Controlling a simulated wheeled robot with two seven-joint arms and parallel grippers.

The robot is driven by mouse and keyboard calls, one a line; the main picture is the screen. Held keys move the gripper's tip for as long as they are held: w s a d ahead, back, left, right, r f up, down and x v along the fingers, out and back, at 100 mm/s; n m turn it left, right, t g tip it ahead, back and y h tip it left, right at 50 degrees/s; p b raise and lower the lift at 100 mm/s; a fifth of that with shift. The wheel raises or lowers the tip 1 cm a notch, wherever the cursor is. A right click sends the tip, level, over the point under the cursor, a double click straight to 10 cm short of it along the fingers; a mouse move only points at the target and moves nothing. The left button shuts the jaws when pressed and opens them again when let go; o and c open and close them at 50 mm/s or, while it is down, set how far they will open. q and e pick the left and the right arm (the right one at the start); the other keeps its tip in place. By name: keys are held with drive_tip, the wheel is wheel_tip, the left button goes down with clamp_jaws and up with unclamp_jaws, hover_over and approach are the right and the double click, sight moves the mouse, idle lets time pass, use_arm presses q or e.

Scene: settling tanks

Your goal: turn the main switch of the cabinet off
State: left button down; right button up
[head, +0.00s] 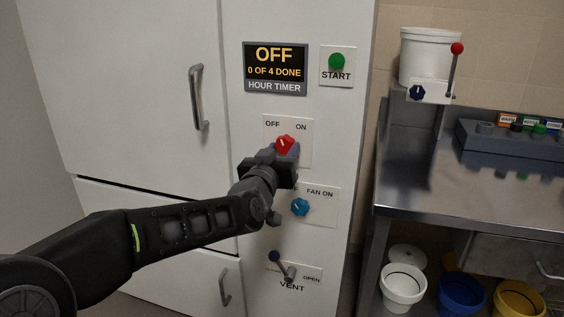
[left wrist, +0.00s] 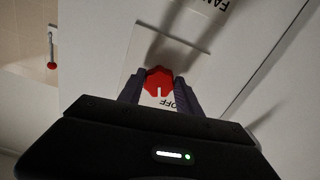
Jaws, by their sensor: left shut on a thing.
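The cabinet (head: 240,30) is tall and white. Its main switch is a red knob (head: 284,142) on a white plate marked OFF at the left and ON at the right. My left gripper (head: 286,152) reaches the knob from below and is shut on it. In the left wrist view the red knob (left wrist: 159,80) sits between the two purple-grey fingers (left wrist: 160,92). Its white line points towards the plate's lettered edge, near the upside-down OFF; the exact angle is hard to tell. My right gripper is not in view.
A display (head: 275,69) reads OFF, 0 OF 4 DONE. A green START button (head: 337,61) is beside it. Below the switch are a blue FAN knob (head: 300,207) and a VENT lever (head: 282,266). A steel bench (head: 460,190) stands at the right.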

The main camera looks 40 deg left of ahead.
use_arm(q)
drive_tip(key=shift+d+f+n+b, duration=0.1)
drive_tip(key=shift+n+b, duration=0.7)
drive_tip(key=shift+n, duration=0.6)
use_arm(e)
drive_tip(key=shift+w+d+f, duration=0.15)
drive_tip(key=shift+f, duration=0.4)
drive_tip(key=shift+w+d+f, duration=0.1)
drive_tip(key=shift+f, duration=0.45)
use_arm(q)
drive_tip(key=c, duration=0.8)
unclamp_jaws()
drive_tip(key=shift+s, duration=0.1)
drive_tip(key=p+v, duration=0.1)
drive_tip(key=v, duration=0.6)
drive_tip(key=shift+s+d, duration=0.1)
drive_tip(key=shift+s, duration=0.15)
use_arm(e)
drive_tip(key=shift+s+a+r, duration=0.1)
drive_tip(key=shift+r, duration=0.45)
